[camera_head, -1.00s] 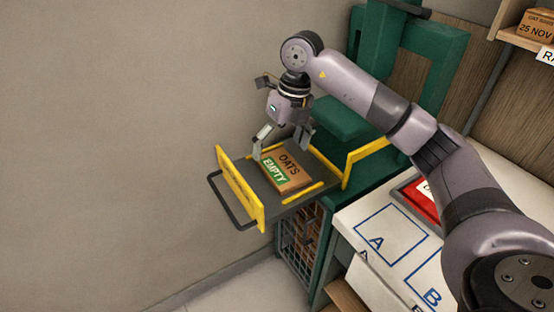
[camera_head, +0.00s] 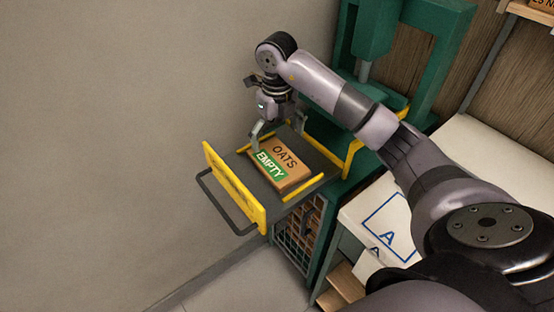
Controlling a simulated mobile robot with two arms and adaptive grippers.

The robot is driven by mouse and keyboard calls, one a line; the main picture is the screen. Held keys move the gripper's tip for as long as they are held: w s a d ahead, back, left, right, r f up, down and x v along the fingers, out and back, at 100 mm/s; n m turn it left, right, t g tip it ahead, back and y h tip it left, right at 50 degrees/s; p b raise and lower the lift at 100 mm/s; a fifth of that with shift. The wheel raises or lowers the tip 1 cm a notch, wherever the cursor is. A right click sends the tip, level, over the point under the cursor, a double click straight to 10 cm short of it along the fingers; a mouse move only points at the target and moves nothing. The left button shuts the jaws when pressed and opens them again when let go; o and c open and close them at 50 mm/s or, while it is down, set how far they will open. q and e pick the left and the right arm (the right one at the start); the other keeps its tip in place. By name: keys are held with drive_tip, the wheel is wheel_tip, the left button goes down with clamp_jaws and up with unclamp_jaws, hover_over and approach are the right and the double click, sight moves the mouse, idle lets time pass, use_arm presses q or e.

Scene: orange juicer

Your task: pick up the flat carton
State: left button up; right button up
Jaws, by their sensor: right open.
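The flat carton (camera_head: 284,158) is brown, with "OATS" printed on it and a green "EMPTY" label. It lies flat on a dark grey tray (camera_head: 268,195) with yellow guards, in front of the green machine. My right gripper (camera_head: 277,132) is open, fingers pointing down, at the carton's far edge. One finger is at the carton's left far corner; the other is partly hidden by the wrist and tray parts. I cannot tell whether the fingers touch the carton. My left gripper is not in view.
A yellow panel with a dark handle (camera_head: 229,208) edges the tray on the left. The green press (camera_head: 372,35) stands behind. A white counter with a blue "A" square (camera_head: 388,228) lies right, partly behind my arm. A wall fills the left.

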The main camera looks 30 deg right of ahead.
sight(279, 161)
wheel_tip(279, 161, down, 2)
drive_tip(key=shift+f, duration=0.25)
drive_tip(key=shift+s+f+p, duration=0.1)
drive_tip(key=shift+f+p, duration=0.15)
drive_tip(key=shift+p, duration=0.2)
drive_tip(key=f, duration=0.1)
drive_tip(key=f+p, duration=0.1)
drive_tip(key=f, duration=0.1)
drive_tip(key=shift+s+d+f, duration=0.1)
drive_tip(key=shift+s+f, duration=0.1)
drive_tip(key=shift+f, duration=0.7)
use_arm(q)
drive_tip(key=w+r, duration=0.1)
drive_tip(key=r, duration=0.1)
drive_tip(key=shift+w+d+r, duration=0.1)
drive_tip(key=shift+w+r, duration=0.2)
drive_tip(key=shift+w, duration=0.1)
use_arm(e)
drive_tip(key=shift+c, duration=0.5)
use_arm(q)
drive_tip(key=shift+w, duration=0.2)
use_arm(e)
drive_tip(key=c, duration=1.2)
drive_tip(key=shift+o, duration=0.2)
drive_tip(key=shift+r, duration=0.1)
